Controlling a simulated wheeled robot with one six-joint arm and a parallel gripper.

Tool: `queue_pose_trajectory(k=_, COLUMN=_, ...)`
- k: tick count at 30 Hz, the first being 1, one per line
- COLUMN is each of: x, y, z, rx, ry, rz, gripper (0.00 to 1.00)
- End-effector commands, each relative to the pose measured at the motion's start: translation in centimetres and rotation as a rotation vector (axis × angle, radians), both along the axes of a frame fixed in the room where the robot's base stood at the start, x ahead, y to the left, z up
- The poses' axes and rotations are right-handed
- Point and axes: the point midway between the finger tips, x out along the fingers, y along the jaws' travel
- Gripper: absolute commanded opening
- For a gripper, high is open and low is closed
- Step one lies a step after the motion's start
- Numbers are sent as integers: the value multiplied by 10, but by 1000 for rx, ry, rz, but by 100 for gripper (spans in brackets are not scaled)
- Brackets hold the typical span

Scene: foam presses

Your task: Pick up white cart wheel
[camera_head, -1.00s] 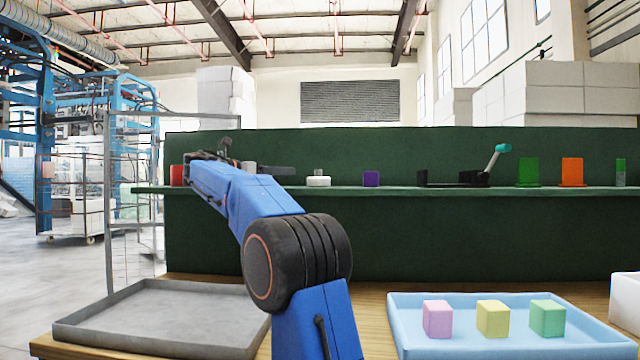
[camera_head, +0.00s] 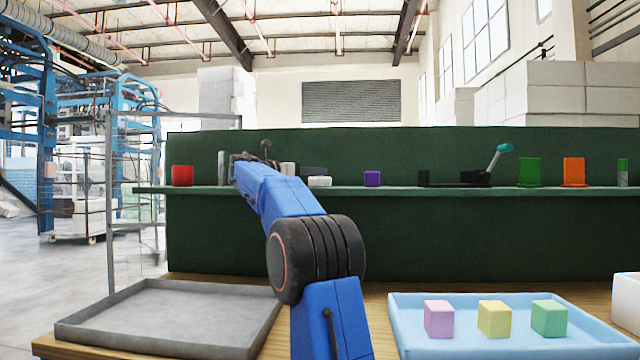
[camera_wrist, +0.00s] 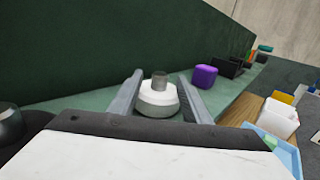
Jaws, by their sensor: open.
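The white cart wheel (camera_head: 319,182) is on the green shelf in the head view, right of my arm. In the wrist view the white cart wheel (camera_wrist: 158,97) is a round white body with a short grey stem on top, upright on the shelf. My gripper (camera_wrist: 160,75) is open, with one grey finger on each side of the wheel. Whether either finger touches it I cannot tell. In the head view my gripper (camera_head: 316,170) is at the wheel's top and hides its stem.
A purple block (camera_head: 372,179) stands right of the wheel on the shelf (camera_head: 450,192), and a red block (camera_head: 182,175) at its left end. A green back panel (camera_head: 450,240) rises behind. Below are a grey tray (camera_head: 170,312) and a blue tray (camera_head: 400,310) with colored blocks.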

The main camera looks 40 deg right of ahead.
Motion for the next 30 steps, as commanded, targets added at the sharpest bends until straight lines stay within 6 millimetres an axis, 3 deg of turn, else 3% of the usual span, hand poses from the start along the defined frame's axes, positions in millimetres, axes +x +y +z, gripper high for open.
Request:
queue_pose_trajectory(k=6, x=-3, y=-29, z=1, rx=0, ry=-1, rz=-2, gripper=43)
queue_pose_trajectory(k=14, x=-3, y=-33, z=1, rx=0, ry=-1, rz=1, gripper=43)
queue_pose_trajectory(k=20, x=-3, y=-33, z=1, rx=0, ry=-1, rz=0, gripper=0)
queue_pose_trajectory(k=30, x=-3, y=-33, z=4, rx=-1, ry=-2, rz=0, gripper=0)
